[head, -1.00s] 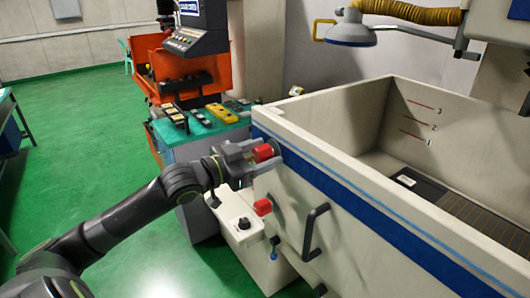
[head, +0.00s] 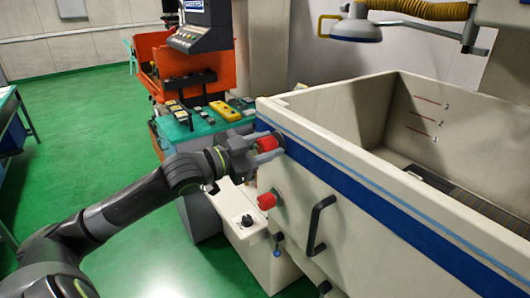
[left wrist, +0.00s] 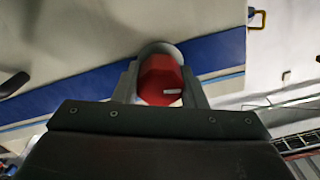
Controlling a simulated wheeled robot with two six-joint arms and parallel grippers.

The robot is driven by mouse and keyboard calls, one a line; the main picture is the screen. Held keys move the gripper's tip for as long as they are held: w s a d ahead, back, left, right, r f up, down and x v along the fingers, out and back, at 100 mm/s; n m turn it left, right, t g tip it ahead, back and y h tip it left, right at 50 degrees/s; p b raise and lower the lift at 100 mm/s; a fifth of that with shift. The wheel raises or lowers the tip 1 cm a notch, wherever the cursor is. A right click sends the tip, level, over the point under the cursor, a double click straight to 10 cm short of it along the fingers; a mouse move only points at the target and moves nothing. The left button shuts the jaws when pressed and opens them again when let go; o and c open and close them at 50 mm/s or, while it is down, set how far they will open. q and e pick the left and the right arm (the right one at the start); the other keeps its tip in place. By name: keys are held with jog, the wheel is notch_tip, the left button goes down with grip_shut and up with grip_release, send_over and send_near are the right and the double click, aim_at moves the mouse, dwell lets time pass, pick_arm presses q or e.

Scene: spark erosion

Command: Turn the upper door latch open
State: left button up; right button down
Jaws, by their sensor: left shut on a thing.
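The upper door latch is a red knob (head: 266,143) near the top left corner of the tank's front door (head: 345,205). My left gripper (head: 262,147) is shut on this knob, one finger on each side. In the left wrist view the red latch knob (left wrist: 160,80) sits between the two fingers, with a short white mark on its face and a round grey base behind it. A second red latch knob (head: 267,200) is lower on the same door, apart from the gripper. My right gripper is not in view.
A black door handle (head: 320,222) stands out right of the lower latch. A white box with a dark knob (head: 246,221) is below the arm. A teal-topped cart (head: 190,127) with several tools stands behind the gripper.

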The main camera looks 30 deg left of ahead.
pick_arm(q)
jog(key=m+b, duration=0.4)
jog(key=m, duration=0.1)
jog(key=shift+f+m+b, duration=0.2)
jog(key=shift+m+b, duration=0.1)
jog(key=m+b, duration=0.2)
jog(key=m, duration=0.2)
jog(key=m+b, duration=0.1)
jog(key=m, duration=0.1)
jog(key=shift+r+m, duration=0.1)
jog(key=shift+m, duration=0.3)
jog(key=shift+m+b, duration=0.3)
jog(key=shift+m, duration=1.1)
jog(key=o, duration=1)
jog(key=shift+w, duration=0.1)
